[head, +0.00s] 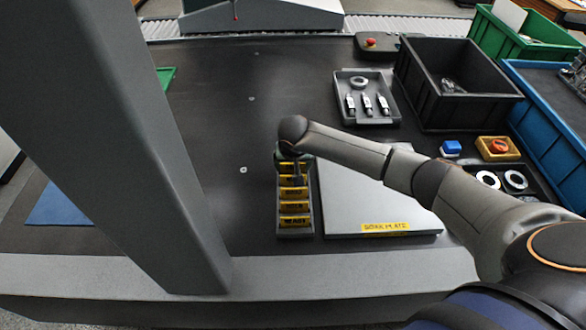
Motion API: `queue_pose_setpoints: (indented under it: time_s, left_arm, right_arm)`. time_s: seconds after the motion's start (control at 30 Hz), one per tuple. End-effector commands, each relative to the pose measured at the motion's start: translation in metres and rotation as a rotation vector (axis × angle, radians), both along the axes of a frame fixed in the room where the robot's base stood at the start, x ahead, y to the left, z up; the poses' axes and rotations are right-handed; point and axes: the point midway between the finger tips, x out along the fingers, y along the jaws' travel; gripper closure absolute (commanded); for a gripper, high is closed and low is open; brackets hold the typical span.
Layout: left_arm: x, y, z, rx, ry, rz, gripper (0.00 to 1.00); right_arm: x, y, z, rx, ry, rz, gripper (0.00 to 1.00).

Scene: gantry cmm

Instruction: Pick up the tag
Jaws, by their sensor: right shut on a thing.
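Several yellow tags (294,207) stand in a row in a narrow grey rack (295,233) at the front middle of the dark table, in the head view. My right gripper (294,178) points down over the far part of this rack. It is shut on a yellow tag there; the gripper and wrist partly hide this tag, and I cannot tell whether it is clear of its slot. My left gripper is not in view.
The grey soak plate (345,205) lies close right of the rack. A tray with several probes (367,117), a black bin (440,110), and a blue crate (548,115) stand farther right. A large grey pillar (120,150) blocks the left. The table's middle is clear.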

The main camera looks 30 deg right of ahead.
Motion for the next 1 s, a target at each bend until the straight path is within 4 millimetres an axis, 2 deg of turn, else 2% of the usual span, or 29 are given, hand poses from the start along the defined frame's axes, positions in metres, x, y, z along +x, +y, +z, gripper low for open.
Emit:
queue_pose_setpoints:
  time_s: [0.27,0.47,0.83,1.0]
  left_arm:
    - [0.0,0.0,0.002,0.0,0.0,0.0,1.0]
    - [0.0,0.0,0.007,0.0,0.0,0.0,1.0]
    - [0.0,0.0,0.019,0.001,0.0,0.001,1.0]
    - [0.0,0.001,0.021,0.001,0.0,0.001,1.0]
  right_arm:
    - [0.001,0.0,0.009,0.0,-0.001,-0.001,0.66]
    - [-0.001,0.0,0.036,0.002,-0.001,0.0,0.66]
    - [-0.049,0.009,0.091,0.001,-0.002,0.002,0.66]
    - [-0.078,0.015,0.104,0.001,0.001,0.002,0.66]
